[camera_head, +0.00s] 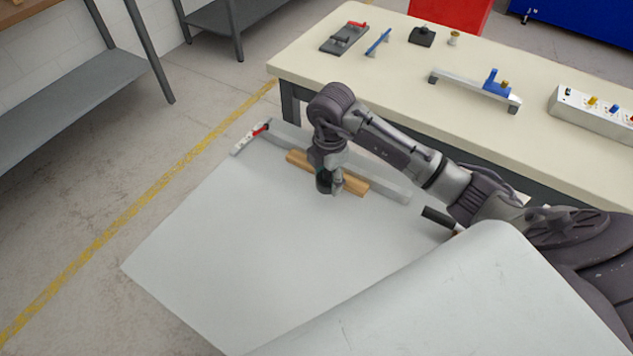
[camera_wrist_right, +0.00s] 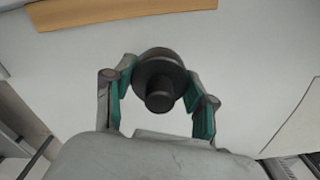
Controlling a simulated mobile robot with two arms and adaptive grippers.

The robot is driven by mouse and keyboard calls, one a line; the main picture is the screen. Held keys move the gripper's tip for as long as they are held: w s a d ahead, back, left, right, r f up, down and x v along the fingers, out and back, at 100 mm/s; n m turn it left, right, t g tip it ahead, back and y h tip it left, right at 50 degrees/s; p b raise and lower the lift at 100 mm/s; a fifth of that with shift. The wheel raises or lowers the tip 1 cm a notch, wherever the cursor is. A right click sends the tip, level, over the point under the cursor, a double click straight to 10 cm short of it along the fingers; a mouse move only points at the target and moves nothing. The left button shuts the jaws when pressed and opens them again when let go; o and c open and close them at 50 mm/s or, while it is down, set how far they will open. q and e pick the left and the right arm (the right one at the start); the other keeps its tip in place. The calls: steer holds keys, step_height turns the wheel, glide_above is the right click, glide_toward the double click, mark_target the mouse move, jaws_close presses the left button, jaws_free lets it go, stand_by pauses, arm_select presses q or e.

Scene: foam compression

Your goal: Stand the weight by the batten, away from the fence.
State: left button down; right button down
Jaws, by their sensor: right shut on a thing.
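The dark round weight (camera_wrist_right: 157,101) has a knob towards the camera and sits between the green-padded fingers of my right gripper (camera_wrist_right: 161,82), which is shut on it. In the head view, the weight (camera_head: 323,181) shows at my right gripper (camera_head: 330,184), just on the near side of the wooden batten (camera_head: 354,185). The batten also crosses the top of the wrist view (camera_wrist_right: 120,10), apart from the weight. The grey fence (camera_head: 391,186) is a long bar behind the batten, partly hidden by my arm. Whether the weight touches the surface is unclear. My left gripper is not in view.
The pale board (camera_head: 225,240) is clear to the left and front of the weight. A red-and-white piece (camera_head: 250,137) lies by the fence's left end. A dark-handled tool (camera_head: 438,217) lies to the right. A cream bench (camera_head: 390,95) with several fixtures stands behind.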

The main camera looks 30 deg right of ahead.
glide_above(316, 190)
step_height(316, 190, down, 2)
steer(key=shift+f, duration=2.15)
steer(key=shift+s+f, duration=0.1)
steer(key=shift+c, duration=1.8)
jaws_free()
steer(key=shift+f, duration=0.1)
step_height(316, 190, up, 12)
steer(key=shift+r, duration=0.2)
steer(key=shift+s+f, duration=0.1)
steer(key=shift+f, duration=0.05)
